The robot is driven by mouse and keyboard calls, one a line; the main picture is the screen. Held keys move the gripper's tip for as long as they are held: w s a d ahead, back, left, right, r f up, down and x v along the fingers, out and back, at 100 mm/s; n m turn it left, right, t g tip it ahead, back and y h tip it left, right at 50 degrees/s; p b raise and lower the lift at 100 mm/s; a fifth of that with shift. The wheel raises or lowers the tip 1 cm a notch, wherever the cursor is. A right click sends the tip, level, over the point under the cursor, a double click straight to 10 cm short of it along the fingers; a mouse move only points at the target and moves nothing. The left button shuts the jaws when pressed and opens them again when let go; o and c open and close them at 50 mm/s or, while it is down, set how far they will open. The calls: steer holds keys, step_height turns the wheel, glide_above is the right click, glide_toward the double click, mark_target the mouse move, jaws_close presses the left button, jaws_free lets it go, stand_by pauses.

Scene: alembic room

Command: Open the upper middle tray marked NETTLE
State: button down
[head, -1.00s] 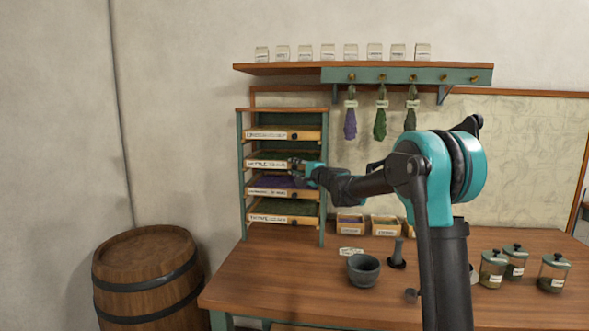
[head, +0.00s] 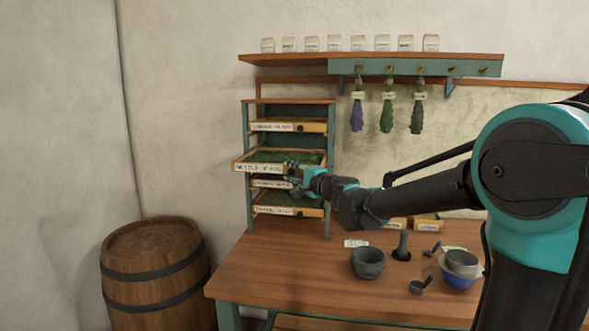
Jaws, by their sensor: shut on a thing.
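The NETTLE tray (head: 258,168) is the second from the top in the wooden rack (head: 247,213) on the table. It is pulled well out toward me and shows dark green leaves inside. My gripper (head: 293,171) is at the right end of the tray's front, shut on its knob. The knob itself is hidden by the fingers. The top tray (head: 288,126) and the lowest tray (head: 288,208) sit in the rack. The tray just below NETTLE is partly hidden by it and by my gripper.
A mortar (head: 368,263), a pestle on a stand (head: 402,247) and stacked bowls (head: 461,264) stand on the table (head: 290,280). A barrel (head: 155,265) stands at the left. Herb bunches (head: 387,114) hang under the shelf (head: 370,58). The air before the rack's left side is clear.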

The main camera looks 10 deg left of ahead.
steer(key=shift+s, duration=1)
steer(key=c, duration=1.4)
jaws_free()
steer(key=shift+o, duration=0.2)
steer(key=v, duration=1.2)
